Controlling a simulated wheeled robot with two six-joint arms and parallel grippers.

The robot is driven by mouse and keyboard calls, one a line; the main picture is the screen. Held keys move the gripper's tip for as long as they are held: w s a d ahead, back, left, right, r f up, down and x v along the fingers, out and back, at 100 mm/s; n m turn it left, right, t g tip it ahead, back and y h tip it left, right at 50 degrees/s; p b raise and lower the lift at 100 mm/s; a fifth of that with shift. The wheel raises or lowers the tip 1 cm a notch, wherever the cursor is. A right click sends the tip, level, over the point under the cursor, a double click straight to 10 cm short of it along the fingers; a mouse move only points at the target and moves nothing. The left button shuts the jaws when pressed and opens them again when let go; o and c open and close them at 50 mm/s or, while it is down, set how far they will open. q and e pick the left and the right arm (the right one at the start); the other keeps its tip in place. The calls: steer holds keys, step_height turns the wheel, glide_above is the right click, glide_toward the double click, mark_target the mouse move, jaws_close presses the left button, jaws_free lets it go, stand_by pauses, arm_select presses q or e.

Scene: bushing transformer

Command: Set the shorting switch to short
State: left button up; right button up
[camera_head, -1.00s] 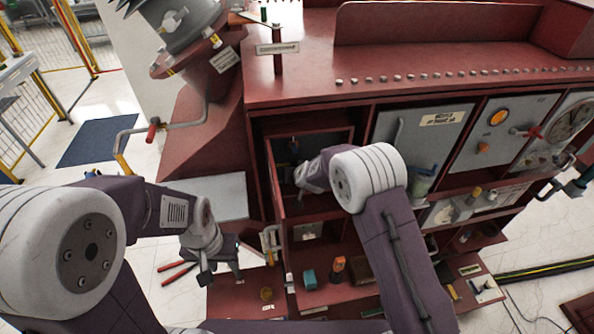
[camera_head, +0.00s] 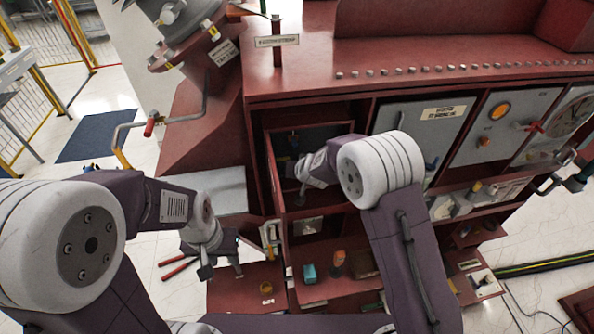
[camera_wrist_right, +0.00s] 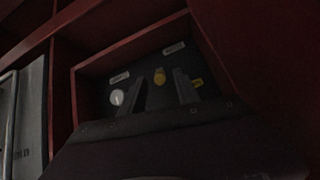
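An open compartment in the red cabinet holds a dark panel (camera_wrist_right: 181,60). In the head view my right wrist reaches into the compartment. My left gripper (camera_head: 222,270) is open and empty, low at the cabinet's left side.
The open compartment door (camera_head: 274,172) stands left of my right wrist. Shelves below hold a teal block (camera_head: 310,273) and an orange item (camera_head: 338,258). A grey panel (camera_head: 428,125) is to the right. A crank handle (camera_head: 150,127) sticks out at the left.

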steer(key=v, duration=0.6)
steer(key=shift+w+f, duration=0.1)
steer(key=s+d+f+h+b, duration=0.1)
steer(key=s+d+f+b, duration=0.4)
steer(key=d+f+b, duration=0.7)
steer(key=s+d+f+g+b, duration=0.2)
steer(key=s+f+g, duration=0.1)
steer(key=s, duration=0.7)
steer(key=s+d+f+g+b, duration=0.2)
steer(key=s+f+g+b, duration=0.1)
steer(key=s, duration=0.8)
step_height(320, 180, down, 2)
steer(key=shift+s+d+f+g+h, duration=0.2)
steer(key=shift+d+g+h, duration=0.2)
steer(key=shift+g, duration=0.4)
